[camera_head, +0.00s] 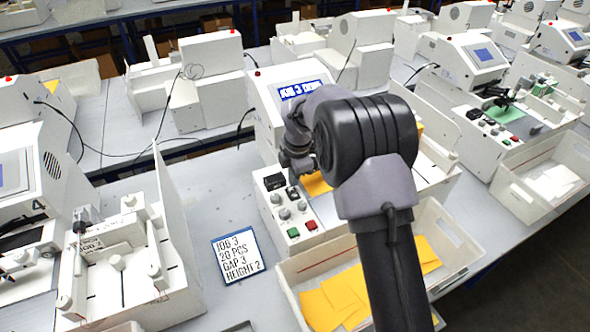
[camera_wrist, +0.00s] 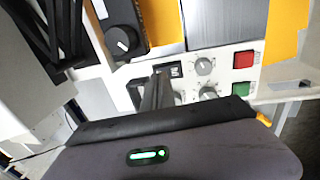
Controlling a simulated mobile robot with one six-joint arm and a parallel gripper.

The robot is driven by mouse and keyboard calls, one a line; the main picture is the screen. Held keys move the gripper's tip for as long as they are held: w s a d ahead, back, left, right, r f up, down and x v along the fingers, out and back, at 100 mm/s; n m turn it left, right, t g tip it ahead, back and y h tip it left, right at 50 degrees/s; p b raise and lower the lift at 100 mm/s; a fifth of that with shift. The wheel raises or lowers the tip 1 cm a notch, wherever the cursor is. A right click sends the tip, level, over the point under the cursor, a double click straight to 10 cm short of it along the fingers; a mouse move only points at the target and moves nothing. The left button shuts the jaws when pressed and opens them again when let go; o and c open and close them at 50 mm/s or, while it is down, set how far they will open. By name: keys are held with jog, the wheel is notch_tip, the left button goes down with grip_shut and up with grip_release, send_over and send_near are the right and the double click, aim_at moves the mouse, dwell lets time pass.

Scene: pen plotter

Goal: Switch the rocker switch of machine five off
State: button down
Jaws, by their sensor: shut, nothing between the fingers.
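The machine in the middle of the head view (camera_head: 262,120) has a lit screen reading "JOB 3" and more text; no machine number shows on it. Its control panel (camera_head: 268,210) carries a small black rocker switch (camera_head: 292,192), several knobs, a green button (camera_head: 293,232) and a red button (camera_head: 311,225). In the wrist view the rocker switch (camera_wrist: 175,71) has white marks, left of a knob (camera_wrist: 205,66). My gripper (camera_wrist: 158,75) is shut and empty, its tips just left of the switch. Contact and the rocker's tilt cannot be told.
A bin with yellow sheets (camera_head: 440,233) stands before the machine. A job card (camera_head: 238,252) lies on the table to the left. A machine marked 4 (camera_head: 25,190) and its upright feeder plates (camera_head: 175,215) stand further left. Another machine (camera_head: 470,65) stands right.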

aim_at(293, 192)
jog(key=shift+w+f, duration=0.15)
jog(key=shift+f, duration=0.95)
jog(key=shift+a+f, duration=0.1)
jog(key=shift+f, duration=0.1)
jog(key=shift+s+f, duration=0.1)
jog(key=shift+s, duration=0.1)
jog(key=shift+s+d, duration=0.3)
jog(key=shift+s, duration=0.2)
jog(key=shift+r, duration=0.25)
